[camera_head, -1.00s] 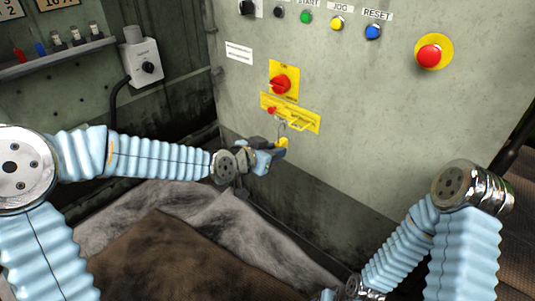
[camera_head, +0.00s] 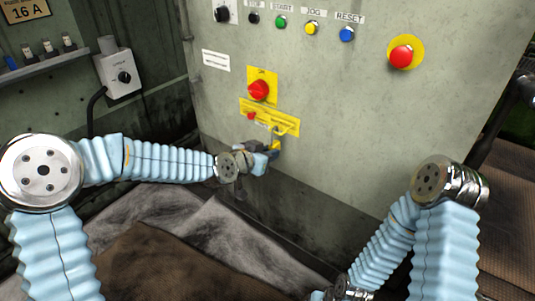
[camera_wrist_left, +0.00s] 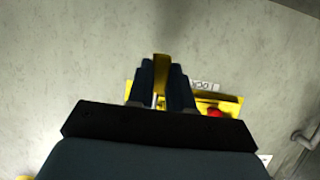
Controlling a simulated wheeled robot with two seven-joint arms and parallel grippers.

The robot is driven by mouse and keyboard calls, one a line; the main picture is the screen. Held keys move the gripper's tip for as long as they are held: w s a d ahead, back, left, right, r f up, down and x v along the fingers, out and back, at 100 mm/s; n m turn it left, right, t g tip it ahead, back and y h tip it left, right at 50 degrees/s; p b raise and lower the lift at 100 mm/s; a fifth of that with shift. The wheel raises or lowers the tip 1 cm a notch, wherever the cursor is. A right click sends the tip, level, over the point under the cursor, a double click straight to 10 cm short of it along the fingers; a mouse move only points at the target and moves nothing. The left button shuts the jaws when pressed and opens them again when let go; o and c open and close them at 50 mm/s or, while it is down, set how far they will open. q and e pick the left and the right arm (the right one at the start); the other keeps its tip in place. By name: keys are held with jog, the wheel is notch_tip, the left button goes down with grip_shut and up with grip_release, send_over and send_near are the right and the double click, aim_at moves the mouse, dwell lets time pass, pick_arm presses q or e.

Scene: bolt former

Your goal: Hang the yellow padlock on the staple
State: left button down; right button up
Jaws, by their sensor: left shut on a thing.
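The yellow padlock (camera_head: 276,145) is held in my left gripper (camera_head: 270,148), just in front of the cabinet face. In the left wrist view the padlock (camera_wrist_left: 161,68) shows as a yellow block between the two dark fingers (camera_wrist_left: 161,85). Its thin metal shackle points up in the head view, near the yellow staple (camera_head: 287,127) on the yellow plate (camera_head: 262,115). I cannot tell whether the shackle touches or passes through the staple. My right arm is at the lower right; its gripper is out of the frame.
A red rotary switch (camera_head: 259,90) on a yellow plate sits just above the staple plate. A row of push buttons (camera_head: 312,27) and a red emergency stop (camera_head: 401,56) are higher up. Brown and grey cloth (camera_head: 165,258) lies below.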

pick_arm(q)
jog(key=shift+f, duration=0.2)
jog(key=c, duration=0.9)
grip_release()
jog(key=shift+c, duration=0.2)
jog(key=p+v, duration=0.1)
jog(key=v, duration=1.2)
jog(key=s+a+f+n+g+y+p, duration=0.1)
jog(key=s+f+n+g+p, duration=0.2)
jog(key=f, duration=0.7)
jog(key=s+f+n+g+p, duration=0.1)
jog(key=s+f+n+g, duration=0.2)
jog(key=f, duration=0.7)
jog(key=s+a+f+n+g+y+p, duration=0.2)
jog(key=s+a+f+n+g, duration=0.1)
jog(key=s+f, duration=0.9)
jog(key=s+g, duration=0.1)
jog(key=s, duration=0.2)
jog(key=shift+a+f+y, duration=0.25)
jog(key=shift+y, duration=0.15)
